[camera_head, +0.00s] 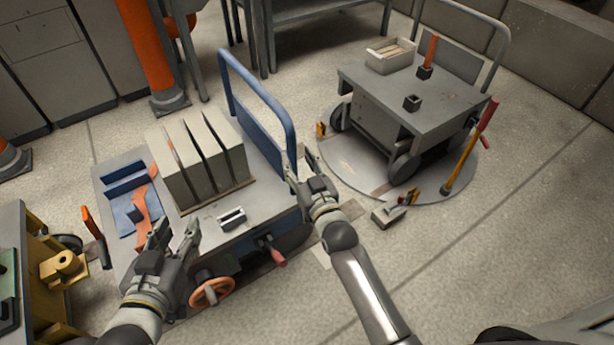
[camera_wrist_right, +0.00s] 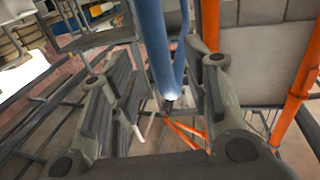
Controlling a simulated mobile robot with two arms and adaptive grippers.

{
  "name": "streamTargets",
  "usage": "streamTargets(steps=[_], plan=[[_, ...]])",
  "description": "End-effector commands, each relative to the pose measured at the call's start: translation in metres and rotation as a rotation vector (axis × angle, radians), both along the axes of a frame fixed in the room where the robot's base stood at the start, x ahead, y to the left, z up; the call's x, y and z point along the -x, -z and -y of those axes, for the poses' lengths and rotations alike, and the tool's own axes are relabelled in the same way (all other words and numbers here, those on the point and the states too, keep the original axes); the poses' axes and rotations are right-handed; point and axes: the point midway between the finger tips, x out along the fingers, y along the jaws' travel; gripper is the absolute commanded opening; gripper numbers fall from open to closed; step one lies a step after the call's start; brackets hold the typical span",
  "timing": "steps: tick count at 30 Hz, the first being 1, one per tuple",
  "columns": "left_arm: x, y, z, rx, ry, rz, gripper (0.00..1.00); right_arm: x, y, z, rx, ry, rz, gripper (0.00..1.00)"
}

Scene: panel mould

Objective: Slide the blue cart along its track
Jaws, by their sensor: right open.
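The blue cart (camera_head: 270,205) stands left of centre in the head view, with a blue push handle (camera_head: 262,92) at its far right side. Upright pale panels (camera_head: 205,165) stand on its bed. My right gripper (camera_head: 297,163) is open at the handle's near lower end. In the right wrist view a blue bar (camera_wrist_right: 152,45) lies between the spread fingers of my right gripper (camera_wrist_right: 160,95); I cannot tell whether they touch it. My left gripper (camera_head: 174,236) is open and empty over the cart's near left part. A brownish floor strip (camera_head: 330,218), possibly the track, shows partly beside the cart.
A grey cart (camera_head: 425,100) stands on a round floor plate (camera_head: 345,165) to the right. A yellow and red tool (camera_head: 468,150) leans by it. A yellow machine (camera_head: 62,268) is at the left edge.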

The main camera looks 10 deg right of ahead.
Motion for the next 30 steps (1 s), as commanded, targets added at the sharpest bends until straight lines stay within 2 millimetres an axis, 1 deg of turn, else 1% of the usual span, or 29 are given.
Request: streamTargets(steps=[1, 3, 6, 10, 15, 30], plan=[[0.0, 0.0, 0.0, 0.0, 0.0, 0.0, 0.4, 0.012, 0.001, 0.002, 0.0, 0.0, -0.002, 0.44], [0.0, 0.0, 0.0, 0.0, 0.0, 0.0, 0.4, 0.025, 0.001, 0.004, 0.001, 0.0, -0.003, 0.44], [0.0, 0.0, 0.0, 0.0, 0.0, 0.0, 0.4, 0.04, 0.001, 0.006, 0.001, -0.001, -0.002, 0.44], [0.0, 0.0, 0.0, 0.0, 0.0, 0.0, 0.4, 0.053, 0.001, 0.008, 0.0, -0.001, -0.002, 0.44], [0.0, 0.0, 0.0, 0.0, 0.0, 0.001, 0.4, 0.059, 0.0, 0.008, 0.0, -0.001, -0.001, 0.44], [0.0, 0.0, 0.0, 0.0, -0.001, 0.001, 0.4, 0.058, 0.0, 0.008, 0.0, -0.001, 0.0, 0.44]])
